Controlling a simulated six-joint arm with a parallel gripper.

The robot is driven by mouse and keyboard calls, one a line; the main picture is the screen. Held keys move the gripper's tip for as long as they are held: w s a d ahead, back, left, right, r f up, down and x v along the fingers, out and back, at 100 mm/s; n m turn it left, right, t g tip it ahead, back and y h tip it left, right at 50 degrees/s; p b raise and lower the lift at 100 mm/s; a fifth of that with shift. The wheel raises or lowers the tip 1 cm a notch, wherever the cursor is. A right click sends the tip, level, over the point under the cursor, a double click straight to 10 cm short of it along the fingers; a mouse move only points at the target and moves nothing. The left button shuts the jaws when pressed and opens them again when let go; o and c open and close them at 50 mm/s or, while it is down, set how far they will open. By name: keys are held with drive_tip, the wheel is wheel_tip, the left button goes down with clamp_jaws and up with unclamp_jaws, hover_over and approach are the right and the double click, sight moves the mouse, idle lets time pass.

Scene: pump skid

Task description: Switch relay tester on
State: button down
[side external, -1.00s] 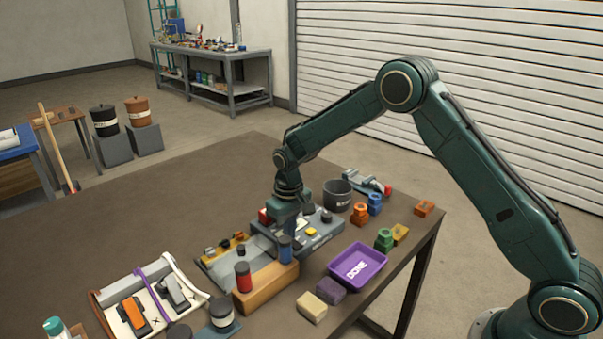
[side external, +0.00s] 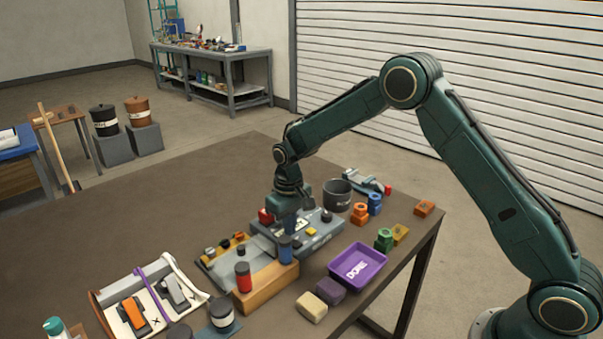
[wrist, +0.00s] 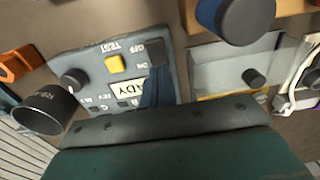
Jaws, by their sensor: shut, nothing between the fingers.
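The relay tester (side external: 322,233) is a grey box on the table. In the wrist view its panel (wrist: 88,60) shows a yellow TEST button (wrist: 115,63), a black knob (wrist: 73,80), a white display (wrist: 127,91) ending in "ADY", and a dark switch (wrist: 156,52) beside OFF and ON labels. I cannot tell which way the switch is tipped. My gripper (side external: 289,226) is shut and empty, pointing down over the tester. In the wrist view its blue-grey fingers (wrist: 157,76) are close to the switch and cover part of the display and panel. Contact cannot be told.
A wooden block (side external: 265,288) with red and blue-capped cylinders stands close in front of the tester. A dark cup (side external: 337,195) stands behind it, and a purple DONE tray (side external: 357,267) lies to the right. Nuts and blocks lie near the right edge.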

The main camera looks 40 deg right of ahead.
wheel_tip(320, 180, up, 5)
drive_tip(key=shift+r, duration=0.15)
idle(0.7)
drive_tip(key=s+d+r+t, duration=0.2)
drive_tip(key=s+r+t, duration=0.1)
drive_tip(key=s+r, duration=1.4)
drive_tip(key=s+r+t, duration=0.1)
drive_tip(key=s+t, duration=0.1)
drive_tip(key=s, duration=1.6)
drive_tip(key=shift+d+r+t, duration=0.3)
drive_tip(key=shift+d, duration=0.1)
